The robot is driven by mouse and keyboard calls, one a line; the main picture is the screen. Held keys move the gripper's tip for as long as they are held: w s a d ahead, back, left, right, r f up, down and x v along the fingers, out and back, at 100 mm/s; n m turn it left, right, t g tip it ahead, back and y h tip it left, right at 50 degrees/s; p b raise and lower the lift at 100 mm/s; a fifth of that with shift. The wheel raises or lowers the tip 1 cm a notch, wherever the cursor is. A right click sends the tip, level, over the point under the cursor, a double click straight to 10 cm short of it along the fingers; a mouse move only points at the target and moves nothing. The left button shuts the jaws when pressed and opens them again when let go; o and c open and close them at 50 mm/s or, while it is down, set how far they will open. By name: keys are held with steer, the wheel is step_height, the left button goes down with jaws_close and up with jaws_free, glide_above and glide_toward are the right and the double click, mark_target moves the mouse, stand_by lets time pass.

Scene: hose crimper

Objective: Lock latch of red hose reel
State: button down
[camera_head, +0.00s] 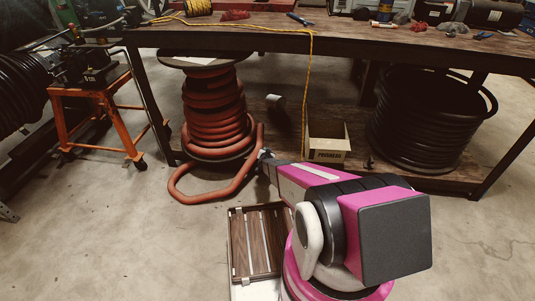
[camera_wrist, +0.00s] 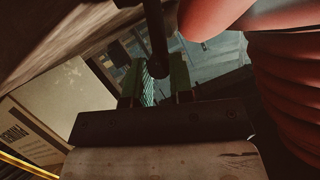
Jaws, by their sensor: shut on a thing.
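The red hose reel (camera_head: 213,120) stands under the workbench, with thick red hose coiled around it and a loose loop on the floor. Its coils fill the right side of the wrist view (camera_wrist: 285,85). My gripper (camera_head: 266,155) is at the right side of the reel, close to the loose hose. In the wrist view its green-sided fingers (camera_wrist: 155,82) are shut on a dark rod (camera_wrist: 157,35) with a rounded end, which comes down from the top. I cannot tell whether this rod is the latch. No other latch part is clear.
A cardboard box (camera_head: 328,145) stands on the low shelf right of my gripper. A yellow cord (camera_head: 309,80) hangs from the workbench (camera_head: 390,45). A black hose coil (camera_head: 430,120) sits at the right, and an orange cart (camera_head: 98,115) at the left.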

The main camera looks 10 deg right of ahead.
steer(key=shift+w+a+r+n+g+h, duration=0.1)
steer(key=shift+w+a+n+g+h, duration=0.1)
steer(key=shift+a+n+h, duration=0.4)
steer(key=shift+w+a+r+n+g+h, duration=0.1)
steer(key=shift+w+a+n+g+h, duration=0.15)
steer(key=shift+a+n, duration=0.4)
steer(key=shift+s+d, duration=0.1)
steer(key=c, duration=1)
jaws_free()
steer(key=shift+d, duration=0.1)
